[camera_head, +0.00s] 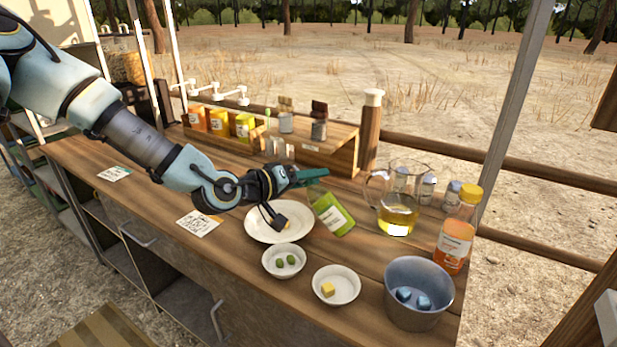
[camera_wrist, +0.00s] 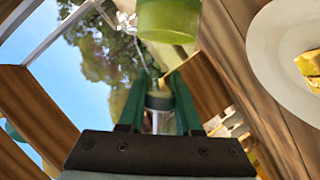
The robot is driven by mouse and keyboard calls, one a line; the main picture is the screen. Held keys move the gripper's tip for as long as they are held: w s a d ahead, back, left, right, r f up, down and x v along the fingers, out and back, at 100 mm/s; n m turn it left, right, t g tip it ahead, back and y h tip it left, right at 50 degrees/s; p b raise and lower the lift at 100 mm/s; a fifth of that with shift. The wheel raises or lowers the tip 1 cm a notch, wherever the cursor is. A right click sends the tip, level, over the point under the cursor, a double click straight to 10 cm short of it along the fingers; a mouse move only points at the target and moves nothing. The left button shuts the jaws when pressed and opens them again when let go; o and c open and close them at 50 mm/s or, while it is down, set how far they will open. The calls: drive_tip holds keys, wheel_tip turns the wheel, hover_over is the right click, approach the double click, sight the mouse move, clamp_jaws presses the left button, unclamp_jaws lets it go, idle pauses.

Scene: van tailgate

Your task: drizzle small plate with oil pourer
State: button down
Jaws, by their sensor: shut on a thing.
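The small white plate (camera_head: 259,229) lies on the wooden counter, with a yellow piece on it partly hidden by my wrist. Its rim shows at the right edge of the wrist view (camera_wrist: 262,62). My gripper (camera_head: 318,174) is above and behind the plate, to its right. The green oil pourer (camera_head: 333,214), with a pale label, hangs tilted just below my fingers, beside the plate's right edge. In the wrist view, my green fingers (camera_wrist: 158,88) are shut around a grey neck piece, with translucent green glass (camera_wrist: 167,21) beyond. I see no oil stream.
Two small bowls, one with green pieces (camera_head: 269,271) and one with a yellow cube (camera_head: 351,292), stand in front. A grey bucket (camera_head: 418,312), glass jug (camera_head: 397,221) and orange bottle (camera_head: 457,232) stand right. A wooden rack (camera_head: 338,150) is behind. The counter's left is mostly clear.

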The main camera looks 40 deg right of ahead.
drive_tip(key=m+t+b, duration=0.1)
drive_tip(key=m, duration=0.1)
drive_tip(key=s+r+m+t+y+b, duration=0.1)
drive_tip(key=m+b, duration=0.1)
drive_tip(key=s+r+m+t+y+b, duration=0.1)
drive_tip(key=m+t+b, duration=0.1)
drive_tip(key=shift+d+r+m, duration=0.25)
drive_tip(key=shift+m, duration=0.15)
idle(0.3)
